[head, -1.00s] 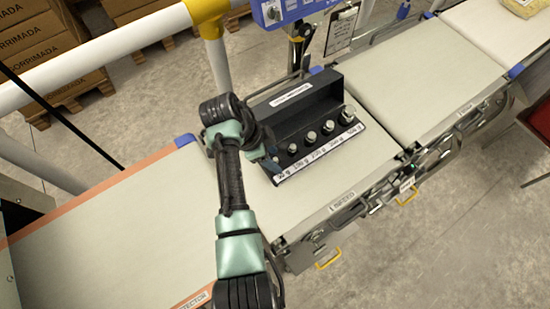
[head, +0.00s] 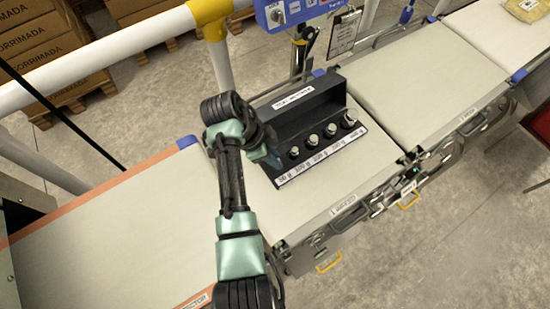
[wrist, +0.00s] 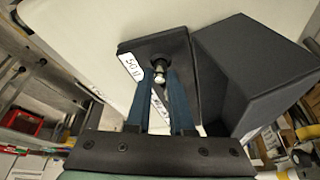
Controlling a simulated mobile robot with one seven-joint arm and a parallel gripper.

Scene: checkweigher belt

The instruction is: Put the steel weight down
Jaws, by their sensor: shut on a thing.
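My gripper (wrist: 161,82) has its blue fingers closed on a small steel weight (wrist: 159,70) in the wrist view. The weight is over the end of the black weight rack (wrist: 180,50) by a white label (wrist: 130,68). Whether its base touches the rack is hidden. In the head view my gripper (head: 268,158) is at the left end of the rack (head: 305,116), and the held weight is hidden there. Several other steel weights (head: 331,130) stand upright in a row in the rack, to the right of my gripper.
The rack stands on a pale belt (head: 120,235) with bare room to the left. Another belt section (head: 430,75) lies to the right. A white and yellow rail (head: 120,42) crosses the upper left. The rack's tall black back (wrist: 250,75) rises close beside my fingers.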

